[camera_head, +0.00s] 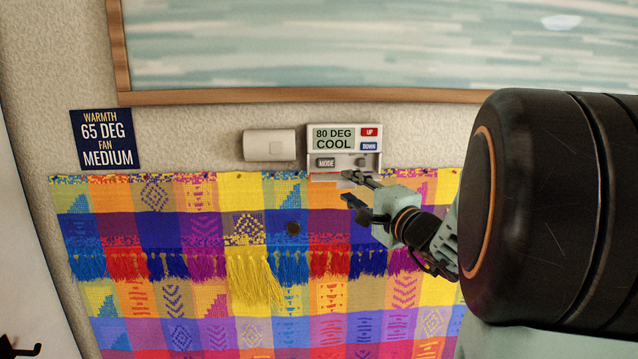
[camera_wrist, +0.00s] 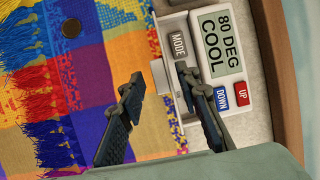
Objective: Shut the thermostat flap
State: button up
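The thermostat (camera_head: 344,143) is a pale wall box with a screen reading "80 DEG COOL", red UP and blue DOWN buttons and a MODE button; it also shows in the wrist view (camera_wrist: 208,20). A pale strip along its lower edge (camera_head: 324,177), also in the wrist view (camera_wrist: 160,74), looks like the flap standing open, partly hidden by my fingers. My gripper (camera_head: 347,187) is at the thermostat's lower right. In the wrist view my gripper (camera_wrist: 160,71) is open, with one finger over the thermostat's lower part and the other over the cloth. I cannot tell whether it touches.
A white box (camera_head: 269,145) is on the wall left of the thermostat. A navy sign (camera_head: 104,139) hangs further left, reading "WARMTH 65 DEG FAN MEDIUM". A framed picture (camera_head: 300,97) is above. A colourful fringed cloth (camera_head: 180,225) with a dark round spot (camera_head: 292,228) covers the wall below.

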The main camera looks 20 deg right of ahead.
grip_shut()
dwell(0.3)
jog(key=m+g+y+p, duration=0.1)
jog(key=m+g+p, duration=0.3)
jog(key=g+p, duration=0.65)
send_near(339, 175)
jog(key=shift+g, duration=0.95)
jog(key=shift+w+a+f+b, duration=0.2)
jog(key=shift+w+f+b, duration=0.15)
jog(key=shift+w+f, duration=0.4)
jog(key=shift+w+a+f+b, duration=0.2)
jog(key=shift+w+f+b, duration=0.25)
jog(key=shift+w, duration=0.45)
jog(key=shift+g, duration=0.3)
